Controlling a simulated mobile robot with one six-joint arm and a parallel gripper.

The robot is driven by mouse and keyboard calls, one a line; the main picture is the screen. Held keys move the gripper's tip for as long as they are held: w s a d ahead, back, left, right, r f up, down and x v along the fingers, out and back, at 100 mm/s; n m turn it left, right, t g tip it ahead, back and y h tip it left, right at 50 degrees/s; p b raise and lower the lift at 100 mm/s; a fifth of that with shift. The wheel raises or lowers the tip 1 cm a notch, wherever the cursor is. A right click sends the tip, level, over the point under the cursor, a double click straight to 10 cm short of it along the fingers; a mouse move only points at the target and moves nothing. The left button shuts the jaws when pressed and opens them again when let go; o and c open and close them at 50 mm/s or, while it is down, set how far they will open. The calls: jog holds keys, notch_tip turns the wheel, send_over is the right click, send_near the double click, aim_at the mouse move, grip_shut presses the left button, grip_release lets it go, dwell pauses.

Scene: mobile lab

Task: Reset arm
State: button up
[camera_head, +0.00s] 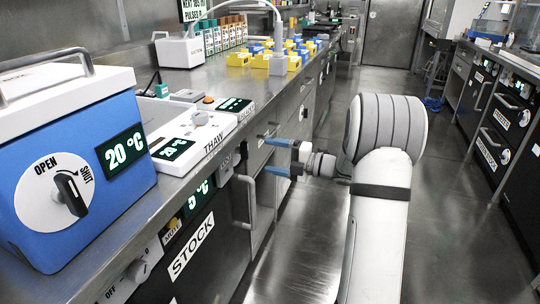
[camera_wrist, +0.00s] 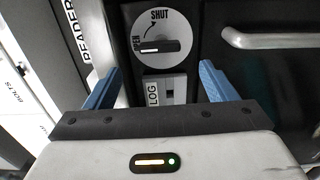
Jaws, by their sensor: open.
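My gripper (camera_head: 267,155) shows in the head camera view in front of the counter's cabinet fronts, its two blue fingers pointing left and spread apart. Nothing is between them. My white arm rises from the bottom of the view and bends at a grey-banded joint. In the wrist view my gripper (camera_wrist: 160,72) is open and empty, with one blue finger on each side. Past the fingers is a round dial (camera_wrist: 160,42) marked OPEN and SHUT, its black handle lying roughly level. A LOG label (camera_wrist: 153,94) sits below it.
A blue box (camera_head: 80,165) with a dial and a 20 °C display stands on the left counter. A THAW unit (camera_head: 195,135) and yellow and blue blocks (camera_head: 293,62) lie beyond. A drawer handle (camera_wrist: 270,40) is at right in the wrist view. The aisle floor (camera_head: 455,215) is clear.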

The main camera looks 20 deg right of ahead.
notch_tip(320, 180, up, 23)
jog(key=s+d+m+t+h+p, duration=0.1)
jog(key=d+m+t+h+p, duration=0.15)
jog(key=m+h+p, duration=1.35)
jog(key=s+a+r+m+g+p, duration=0.3)
jog(key=s+p, duration=0.3)
jog(key=s, duration=0.4)
jog(key=s+a+r+m+g+y+p, duration=0.1)
jog(key=s+a+r+m+g+p, duration=0.2)
jog(key=s, duration=0.8)
jog(key=s+a+r+m+g+p, duration=0.3)
jog(key=s+m+p, duration=0.4)
jog(key=s+p, duration=0.3)
jog(key=shift+s+r+g, duration=0.35)
jog(key=shift+s+g, duration=0.1)
jog(key=shift+g, duration=0.3)
jog(key=shift+c, duration=0.2)
